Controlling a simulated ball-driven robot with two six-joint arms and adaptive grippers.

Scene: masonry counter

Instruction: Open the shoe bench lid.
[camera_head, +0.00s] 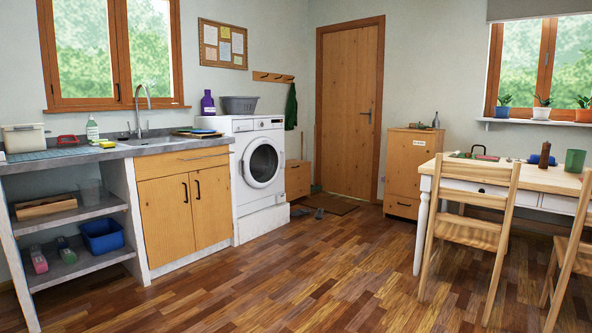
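A low wooden box (298,180), which looks like the shoe bench, stands against the back wall between the washing machine and the door. Its left part is hidden behind the washing machine. Its top appears flat and shut, though it is small and far off. Neither of my grippers is in view.
A washing machine (262,165) stands left of the bench. Dark shoes (319,213) and a doormat (332,205) lie on the floor before it. A wooden cabinet (408,168), table (515,175) and chairs (470,203) stand right. The middle floor is clear.

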